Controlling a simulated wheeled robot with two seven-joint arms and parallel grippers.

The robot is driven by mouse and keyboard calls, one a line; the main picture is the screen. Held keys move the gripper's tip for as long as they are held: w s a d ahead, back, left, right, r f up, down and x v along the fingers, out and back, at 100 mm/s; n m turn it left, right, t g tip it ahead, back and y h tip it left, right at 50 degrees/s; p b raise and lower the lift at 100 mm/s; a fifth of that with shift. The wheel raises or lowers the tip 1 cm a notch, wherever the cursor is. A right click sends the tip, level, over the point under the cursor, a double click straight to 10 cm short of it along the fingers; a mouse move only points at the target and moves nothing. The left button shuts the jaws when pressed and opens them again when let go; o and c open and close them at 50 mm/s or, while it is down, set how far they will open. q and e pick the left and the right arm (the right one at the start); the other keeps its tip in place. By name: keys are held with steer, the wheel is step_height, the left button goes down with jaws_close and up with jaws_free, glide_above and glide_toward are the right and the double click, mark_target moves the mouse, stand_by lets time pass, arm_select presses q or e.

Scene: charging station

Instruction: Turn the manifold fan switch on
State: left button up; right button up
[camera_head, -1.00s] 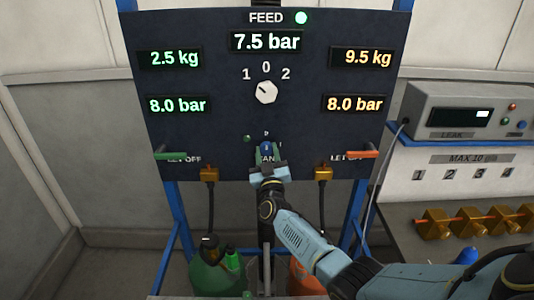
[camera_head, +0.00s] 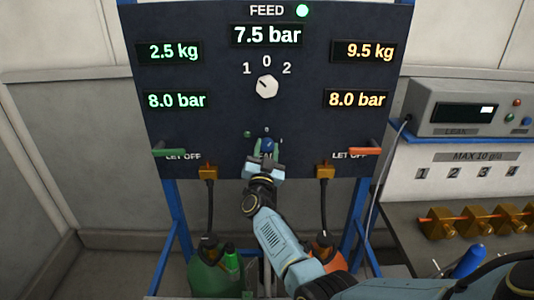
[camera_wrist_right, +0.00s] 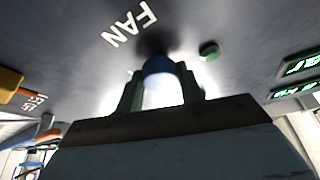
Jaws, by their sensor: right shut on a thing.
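The fan switch (camera_head: 267,145) is a small blue knob low in the middle of the dark panel (camera_head: 220,125). My right gripper (camera_head: 266,156) reaches up to it from below and is shut on it. In the right wrist view the blue knob (camera_wrist_right: 160,66) sits between the green fingers of my right gripper (camera_wrist_right: 160,88), with the word FAN beside it. A small green lamp (camera_wrist_right: 209,50) is on the panel close by; it also shows in the head view (camera_head: 247,134). My left gripper is not in view.
A white feed selector (camera_head: 266,87) sits above, between displays. A green lever (camera_head: 170,152) and an orange lever (camera_head: 364,151) flank the switch. Brass connectors with black hoses hang below. A bench with a leak tester (camera_head: 467,108) stands at the right.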

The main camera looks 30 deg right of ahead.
steer(key=m+g+h, duration=0.1)
steer(key=m, duration=0.2)
steer(key=m+g, duration=0.2)
steer(key=m, duration=0.2)
steer(key=shift+a+m+h+b, duration=0.15)
steer(key=shift+m+h+b, duration=0.15)
steer(key=shift+h+b, duration=0.1)
steer(key=m+g, duration=0.1)
steer(key=m, duration=0.2)
steer(key=m+g+p, duration=0.1)
steer(key=m, duration=0.2)
steer(key=shift+w+r+g, duration=0.1)
steer(key=shift+r+g, duration=0.05)
steer(key=shift+g, duration=0.15)
steer(key=shift+y, duration=0.3)
steer(key=o, duration=1)
steer(key=shift+r, duration=0.1)
